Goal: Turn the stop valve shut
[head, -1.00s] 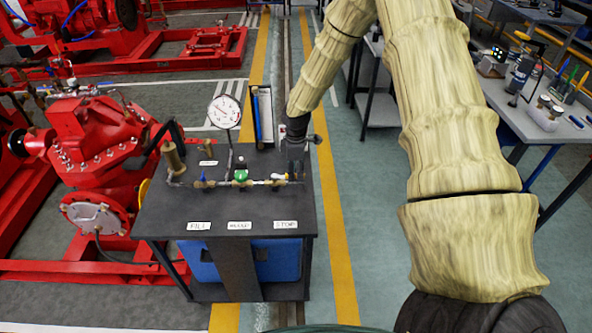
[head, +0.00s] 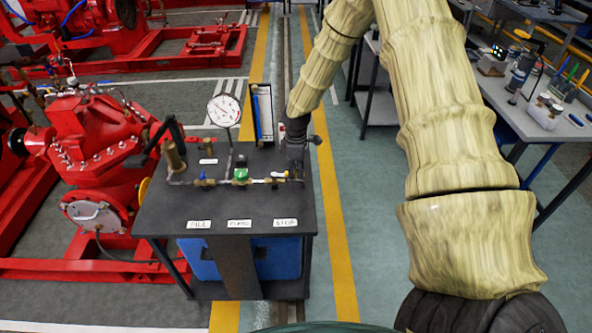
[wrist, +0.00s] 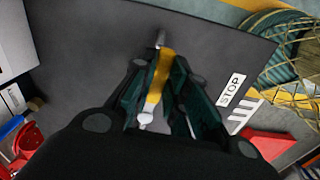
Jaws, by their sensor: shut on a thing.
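The stop valve (head: 279,177) sits at the right end of the pipe run on the dark bench, behind the label at the right. Its yellow lever (wrist: 159,72) shows in the wrist view, lying between the two fingers of my gripper (wrist: 157,85). My gripper is shut on this lever. In the head view my gripper (head: 296,170) points down at the right end of the pipe and partly hides the valve. The STOP label (wrist: 230,90) lies on the bench top beside the gripper in the wrist view.
A blue-handled valve (head: 203,181) and a green valve (head: 240,176) sit left on the same pipe. A round gauge (head: 224,110), a brass cylinder (head: 173,155) and an upright panel (head: 262,113) stand behind. The bench top's front (head: 180,212) is clear apart from labels.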

